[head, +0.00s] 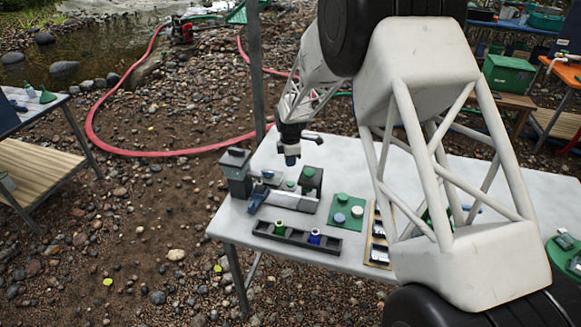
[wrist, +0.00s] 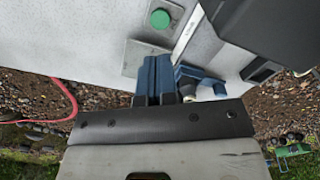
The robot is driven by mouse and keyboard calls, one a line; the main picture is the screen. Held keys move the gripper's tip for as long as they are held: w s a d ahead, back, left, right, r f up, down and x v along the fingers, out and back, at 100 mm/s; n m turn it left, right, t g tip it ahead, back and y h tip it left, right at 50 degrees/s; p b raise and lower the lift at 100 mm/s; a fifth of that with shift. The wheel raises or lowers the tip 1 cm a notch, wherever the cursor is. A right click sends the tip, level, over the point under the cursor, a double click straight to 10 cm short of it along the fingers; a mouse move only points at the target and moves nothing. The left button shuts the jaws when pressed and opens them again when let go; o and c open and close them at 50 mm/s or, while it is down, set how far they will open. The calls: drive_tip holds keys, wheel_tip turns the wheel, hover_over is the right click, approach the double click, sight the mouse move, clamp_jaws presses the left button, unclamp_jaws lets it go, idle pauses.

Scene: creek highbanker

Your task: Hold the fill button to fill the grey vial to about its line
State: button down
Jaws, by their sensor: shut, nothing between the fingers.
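My gripper (head: 291,158) is shut and empty, pointing down above the back of the bench station in the head view. Its blue fingers (wrist: 154,78) are together in the wrist view. A green button (wrist: 160,18) on a grey plate (wrist: 143,50) lies beyond the fingertips, apart from them. In the head view, a green button (head: 291,184) shows on the station (head: 285,199), below and in front of my gripper. A blue holder (wrist: 205,80) is right of the fingers, with a small pale and dark piece partly hidden beside it. I cannot make out the grey vial or its line for certain.
A dark post (head: 235,163) and a dark block (head: 311,180) stand on the station. In front, a black rack (head: 296,236) holds a green vial (head: 279,228) and a blue vial (head: 314,237).

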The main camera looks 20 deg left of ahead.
sight(290, 183)
drive_tip(key=shift+f, duration=0.2)
drive_tip(key=shift+f, duration=4.05)
drive_tip(key=shift+f, duration=0.5)
idle(0.8)
drive_tip(key=shift+r, duration=0.15)
idle(0.5)
drive_tip(key=shift+r, duration=1.05)
idle(0.3)
